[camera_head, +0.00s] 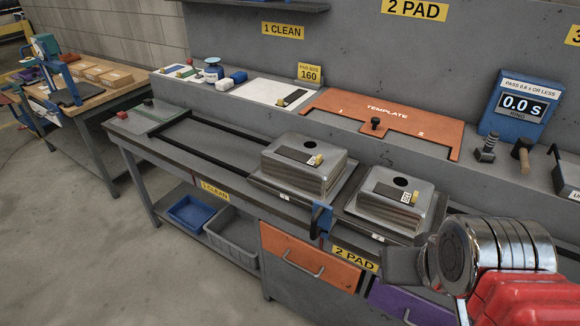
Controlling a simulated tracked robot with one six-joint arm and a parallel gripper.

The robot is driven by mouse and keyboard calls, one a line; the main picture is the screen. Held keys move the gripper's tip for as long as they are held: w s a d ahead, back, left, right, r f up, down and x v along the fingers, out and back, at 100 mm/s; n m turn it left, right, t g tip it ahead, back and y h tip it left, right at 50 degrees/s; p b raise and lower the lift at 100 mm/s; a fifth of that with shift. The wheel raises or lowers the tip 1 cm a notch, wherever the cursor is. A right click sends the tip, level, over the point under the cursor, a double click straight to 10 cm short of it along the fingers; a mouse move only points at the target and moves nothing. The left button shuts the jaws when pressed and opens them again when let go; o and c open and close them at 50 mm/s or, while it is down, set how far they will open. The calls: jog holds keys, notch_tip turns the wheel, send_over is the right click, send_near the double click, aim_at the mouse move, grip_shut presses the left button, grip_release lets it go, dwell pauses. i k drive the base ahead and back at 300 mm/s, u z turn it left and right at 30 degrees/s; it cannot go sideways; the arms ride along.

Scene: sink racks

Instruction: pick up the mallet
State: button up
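The mallet (523,158) appears to be the small upright tool with a tan handle and a darker head, on the raised back ledge at the right. It stands between a dark bolt-like piece and a black bracket-like piece. My gripper (405,266) seems to be the dark grey block at the lower right, beside my chrome and red arm. It is in front of the bench, lower and nearer than the mallet, and apart from it. Its fingers are not clearly seen, so I cannot tell whether it is open.
Two steel sinks (304,165) (396,199) sit upside down on the rack. An orange template (385,122) lies on the ledge. A bolt-like piece (486,148) and a blue display (521,103) reading 0.0 s stand near the mallet. Open floor lies at the lower left.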

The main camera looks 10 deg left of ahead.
aim_at(521, 150)
jog(key=u, duration=1.35)
jog(key=k, duration=1.05)
jog(key=z, duration=0.65)
jog(key=i, duration=1)
jog(key=z, duration=0.1)
